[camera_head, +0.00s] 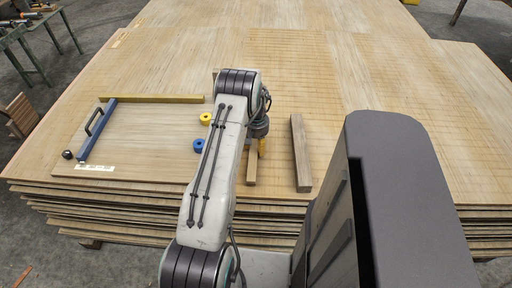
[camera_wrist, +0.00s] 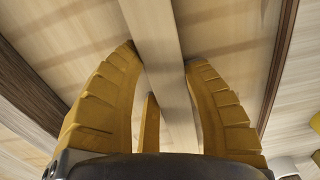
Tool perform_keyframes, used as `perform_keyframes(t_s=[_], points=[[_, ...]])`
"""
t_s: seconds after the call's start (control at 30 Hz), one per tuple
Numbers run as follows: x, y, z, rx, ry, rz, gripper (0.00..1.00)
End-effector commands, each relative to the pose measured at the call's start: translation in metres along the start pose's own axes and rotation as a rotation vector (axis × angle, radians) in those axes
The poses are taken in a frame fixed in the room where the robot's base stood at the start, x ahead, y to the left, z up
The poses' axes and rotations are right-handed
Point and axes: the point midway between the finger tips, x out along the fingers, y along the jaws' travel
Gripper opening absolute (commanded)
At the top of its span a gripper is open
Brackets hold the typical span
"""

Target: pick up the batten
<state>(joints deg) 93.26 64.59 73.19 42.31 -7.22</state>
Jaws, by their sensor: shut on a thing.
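The batten (camera_head: 252,170) is a narrow, pale wooden strip on the stacked veneer sheets, in the middle of the head view. My gripper (camera_head: 262,146) is over it, with the yellow fingers partly hidden by my arm. In the wrist view the batten (camera_wrist: 152,35) runs lengthwise between the two yellow fingers of my gripper (camera_wrist: 162,65), which are shut on it. A third yellow finger part shows near the palm. I cannot tell whether the batten is clear of the sheet below.
A thicker, darker wooden beam (camera_head: 300,155) lies just right of the batten. The far sheets are clear.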

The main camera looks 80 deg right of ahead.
Motion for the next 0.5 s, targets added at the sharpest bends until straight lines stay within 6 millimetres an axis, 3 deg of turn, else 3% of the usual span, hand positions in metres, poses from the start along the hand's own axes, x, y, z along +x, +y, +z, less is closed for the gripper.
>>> perform_keyframes(t_s=[0.23,0.5], points=[[-0.036,0.0,-0.002,0.0,0.007,0.001,0.08],[-0.053,0.001,0.033,0.0,0.002,0.0,0.08]])
